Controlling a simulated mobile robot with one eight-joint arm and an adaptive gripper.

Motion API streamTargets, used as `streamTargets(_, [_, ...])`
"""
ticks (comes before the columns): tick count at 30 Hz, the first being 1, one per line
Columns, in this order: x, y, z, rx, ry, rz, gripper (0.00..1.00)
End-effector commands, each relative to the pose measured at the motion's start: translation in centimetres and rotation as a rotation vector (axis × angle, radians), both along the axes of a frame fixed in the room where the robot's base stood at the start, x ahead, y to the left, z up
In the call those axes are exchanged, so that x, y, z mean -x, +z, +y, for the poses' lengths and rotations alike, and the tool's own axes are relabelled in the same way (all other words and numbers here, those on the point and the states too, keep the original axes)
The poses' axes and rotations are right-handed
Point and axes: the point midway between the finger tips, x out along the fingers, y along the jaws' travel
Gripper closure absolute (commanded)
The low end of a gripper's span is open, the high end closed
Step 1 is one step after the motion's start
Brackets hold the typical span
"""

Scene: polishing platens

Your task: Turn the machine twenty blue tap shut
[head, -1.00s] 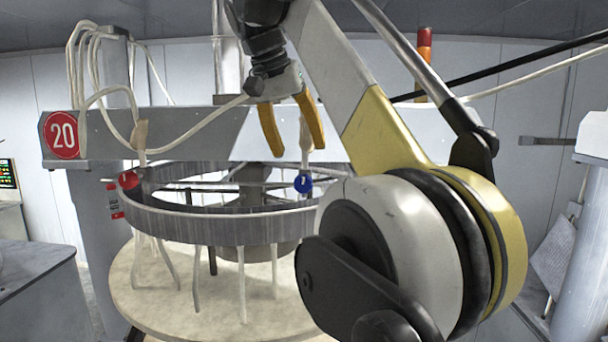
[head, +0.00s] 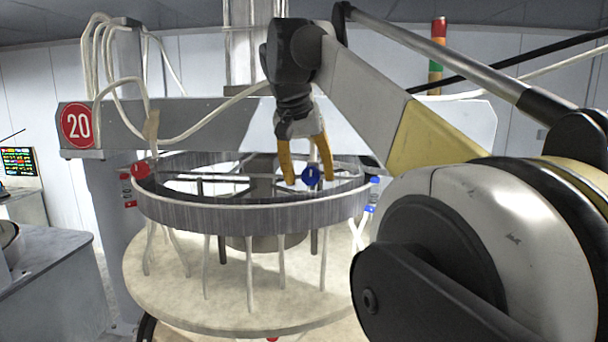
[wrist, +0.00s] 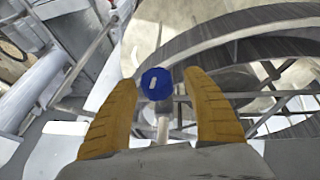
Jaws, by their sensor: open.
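The blue tap (head: 312,176) is a round blue knob with a white mark, at the rim of the grey ring on the machine with the red number 20 sign (head: 77,125). In the wrist view the blue tap (wrist: 156,83) shows between the yellow fingertips, with a pale pipe below it. My gripper (head: 308,180) is open, its two yellow fingers pointing down, and in the head view they appear on either side of the tap. The wrist view shows my gripper (wrist: 168,90) with a gap beside the knob. I cannot tell whether a finger touches it.
A red tap (head: 140,170) sits at the left of the grey ring (head: 250,212). White hoses hang around the ring above the round pale platen (head: 215,300). A grey bench (head: 45,265) stands at the left.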

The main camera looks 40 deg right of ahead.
Motion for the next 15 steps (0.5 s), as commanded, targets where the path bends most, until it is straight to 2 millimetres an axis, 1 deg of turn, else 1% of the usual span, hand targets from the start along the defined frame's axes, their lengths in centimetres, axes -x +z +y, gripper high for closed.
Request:
streamTargets(5, [0.01, 0.01, -0.02, 0.000, 0.000, 0.000, 0.42])
streamTargets(6, [0.01, 0.02, -0.02, 0.000, 0.000, 0.000, 0.53])
streamTargets(8, [0.01, 0.02, -0.02, 0.000, 0.000, 0.000, 0.71])
streamTargets(9, [0.01, 0.02, -0.02, 0.000, 0.000, 0.000, 0.83])
streamTargets(10, [0.00, 0.03, -0.01, 0.000, 0.000, 0.000, 0.92])
streamTargets(11, [-0.01, 0.03, -0.01, 0.000, 0.000, 0.000, 0.95])
streamTargets(15, [-0.09, 0.02, 0.02, 0.012, 0.002, 0.014, 0.95])
